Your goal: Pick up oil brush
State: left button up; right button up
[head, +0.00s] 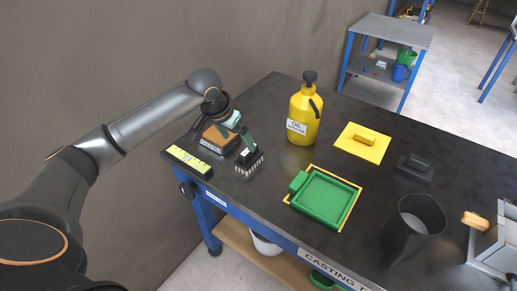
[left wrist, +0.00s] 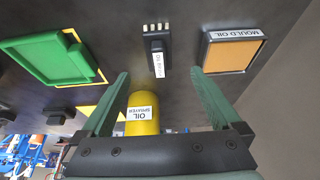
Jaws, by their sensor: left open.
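The oil brush (head: 248,160) is a dark block with a white label and pale bristles, lying near the table's left front edge. In the left wrist view the oil brush (left wrist: 157,62) shows beyond and between the fingertips. My left gripper (head: 239,134) has green fingers and hangs just above and behind the brush in the head view. In the left wrist view the left gripper (left wrist: 160,74) is open with nothing between its fingers. Whether a finger touches the brush cannot be told. My right gripper is not in view.
A mould oil box (head: 218,140) sits close beside the brush. A yellow oil sprayer (head: 304,115) stands behind to the right. A green tray (head: 326,197), a yellow plate (head: 362,143) and a dark open container (head: 412,228) are farther right. A yellow-labelled block (head: 188,161) lies at the left edge.

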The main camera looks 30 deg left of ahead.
aim_at(251, 155)
pick_arm(q)
jog(key=x, duration=0.7)
jog(key=shift+b, duration=0.35)
jog(key=shift+w+r+x, duration=0.1)
jog(key=shift+w+x, duration=0.1)
jog(key=shift+x, duration=0.7)
jog(key=shift+w+r+x, duration=0.1)
jog(key=shift+w+x, duration=0.05)
jog(key=shift+x, duration=0.75)
jog(key=shift+w+x, duration=0.2)
jog(key=shift+x, duration=0.7)
jog(key=shift+d+r, duration=0.1)
jog(key=shift+d, duration=0.1)
jog(key=shift+c, duration=0.4)
jog(key=c, duration=1.4)
jog(key=shift+c, duration=0.2)
jog(key=shift+r, duration=0.1)
